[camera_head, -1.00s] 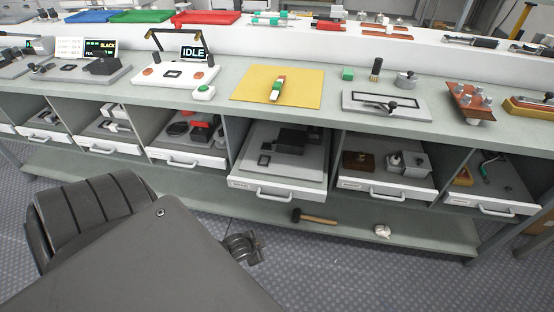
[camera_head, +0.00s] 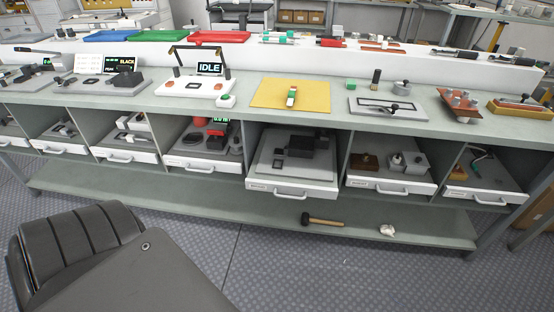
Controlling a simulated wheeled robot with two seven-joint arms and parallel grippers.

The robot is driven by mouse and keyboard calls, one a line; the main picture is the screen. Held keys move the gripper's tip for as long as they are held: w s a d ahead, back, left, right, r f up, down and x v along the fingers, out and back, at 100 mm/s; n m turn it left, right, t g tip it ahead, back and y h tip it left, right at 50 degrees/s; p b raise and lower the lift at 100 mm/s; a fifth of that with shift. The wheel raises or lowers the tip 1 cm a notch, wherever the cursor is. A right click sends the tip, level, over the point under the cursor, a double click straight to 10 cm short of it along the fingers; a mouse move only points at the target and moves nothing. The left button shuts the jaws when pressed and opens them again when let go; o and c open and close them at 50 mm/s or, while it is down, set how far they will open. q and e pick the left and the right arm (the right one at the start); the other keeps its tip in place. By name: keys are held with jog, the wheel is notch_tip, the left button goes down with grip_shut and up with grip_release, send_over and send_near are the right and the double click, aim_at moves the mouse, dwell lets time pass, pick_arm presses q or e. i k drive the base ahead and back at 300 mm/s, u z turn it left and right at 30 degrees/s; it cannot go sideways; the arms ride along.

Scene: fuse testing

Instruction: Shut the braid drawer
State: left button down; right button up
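A row of white-fronted drawers sits under the bench. The centre drawer (camera_head: 292,190) stands pulled out farther than its neighbours, with a dark block and a small dark square part on its grey floor. Its front label is too small to read, so I cannot tell by name which one is the braid drawer. The drawer to its right (camera_head: 390,184) holds a brown block and a grey box. The drawer to its left (camera_head: 201,164) holds dark and red parts. Neither gripper shows in the head view now.
The bench top (camera_head: 230,112) carries a yellow mat (camera_head: 265,95), an IDLE display (camera_head: 209,69) and several fixtures. On the lower shelf (camera_head: 160,192) lie a hammer (camera_head: 322,220) and a white crumpled item (camera_head: 387,230).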

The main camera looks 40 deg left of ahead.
aim_at(293, 162)
jog(key=z, duration=1.2)
jog(key=i, duration=1.05)
jog(key=u, duration=1.6)
